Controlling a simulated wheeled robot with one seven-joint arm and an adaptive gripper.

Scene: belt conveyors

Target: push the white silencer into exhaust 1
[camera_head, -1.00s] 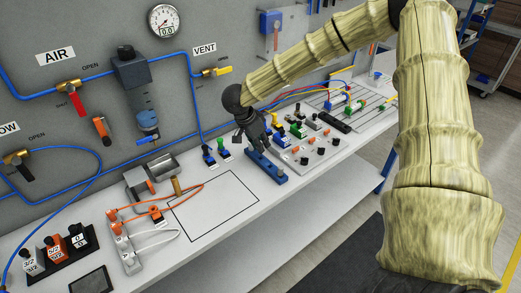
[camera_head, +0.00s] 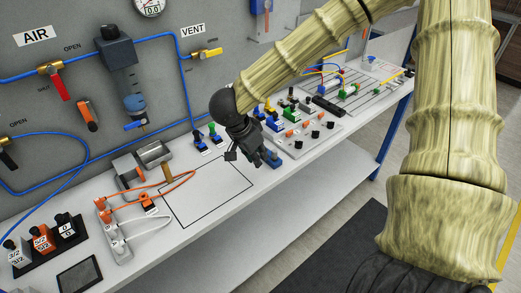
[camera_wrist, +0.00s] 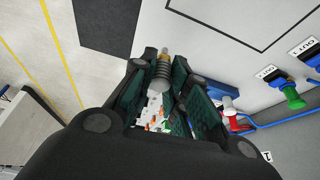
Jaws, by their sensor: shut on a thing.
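My gripper (camera_wrist: 162,95) is shut on a small fitting, apparently the white silencer (camera_wrist: 158,87). In the wrist view it has a pale body, grey ribs and a brass and silver end pointing away between the dark green finger pads. In the head view my gripper (camera_head: 266,155) is over the bench near its front edge, right of the black outlined area, and the silencer cannot be made out. A blue block (camera_head: 276,160) shows partly behind the gripper. I cannot tell which port is exhaust 1; two blue fittings stand near OUT labels in the wrist view, one with a green part (camera_wrist: 293,99).
The black outlined area (camera_head: 207,190) on the white bench is empty. A manifold with orange and white tubes (camera_head: 112,228) and labelled valves (camera_head: 42,240) stand at the left. Several coloured valves (camera_head: 276,121) stand behind the gripper. Blue pipes run along the back panel.

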